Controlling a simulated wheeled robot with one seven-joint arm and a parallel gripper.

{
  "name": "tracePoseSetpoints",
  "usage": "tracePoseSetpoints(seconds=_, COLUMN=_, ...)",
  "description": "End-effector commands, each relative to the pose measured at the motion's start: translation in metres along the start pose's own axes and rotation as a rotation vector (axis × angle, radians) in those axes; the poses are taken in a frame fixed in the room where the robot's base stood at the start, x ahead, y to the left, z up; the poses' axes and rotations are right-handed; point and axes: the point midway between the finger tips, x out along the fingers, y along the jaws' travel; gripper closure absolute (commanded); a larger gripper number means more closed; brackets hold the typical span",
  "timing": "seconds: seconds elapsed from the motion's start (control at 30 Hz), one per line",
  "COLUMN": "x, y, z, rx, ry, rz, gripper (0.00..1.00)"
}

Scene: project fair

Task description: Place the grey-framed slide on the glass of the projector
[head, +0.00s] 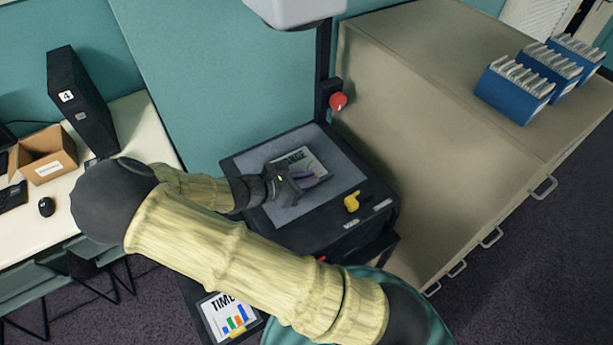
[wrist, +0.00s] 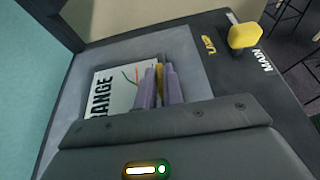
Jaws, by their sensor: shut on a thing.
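The slide (head: 299,159), a white sheet with dark lettering ending in "ANGE" and thin coloured lines, is over the grey glass (head: 343,177) of the black projector (head: 377,218). It also shows in the wrist view (wrist: 113,88), within the glass (wrist: 186,48). My gripper (head: 311,181) is shut on the slide's yellow tab, which shows between the purple fingers in the wrist view (wrist: 159,84). The slide looks roughly flat; I cannot tell whether it touches the glass. My gripper hides its near part, and its frame colour is unclear.
A second slide (head: 226,317) reading "TIME" lies low, beside my arm. The projector has a yellow knob (head: 352,202), a post with a red knob (head: 338,100) and a white head (head: 292,8) above. A cabinet (head: 440,120) stands right; a white desk (head: 137,125) stands left.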

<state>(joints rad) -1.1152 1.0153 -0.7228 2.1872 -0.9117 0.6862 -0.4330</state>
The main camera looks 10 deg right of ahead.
Motion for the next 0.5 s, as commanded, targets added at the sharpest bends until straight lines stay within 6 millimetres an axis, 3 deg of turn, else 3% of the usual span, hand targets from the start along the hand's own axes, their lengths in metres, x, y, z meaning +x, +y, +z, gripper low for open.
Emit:
tracePoseSetpoints(seconds=0.13, x=0.0002, y=-0.0004, z=-0.0014, rx=0.0, ry=0.004, rz=-0.001, gripper=1.0)
tracePoseSetpoints(seconds=0.2, x=0.0003, y=-0.0004, z=-0.0017, rx=0.0, ry=0.004, rz=-0.001, gripper=0.81)
tracePoseSetpoints(seconds=0.27, x=0.0003, y=-0.0004, z=-0.0016, rx=0.0, ry=0.004, rz=-0.001, gripper=0.7)
tracePoseSetpoints(seconds=0.5, x=0.0001, y=-0.0003, z=-0.0011, rx=0.0, ry=0.003, rz=-0.001, gripper=0.69)
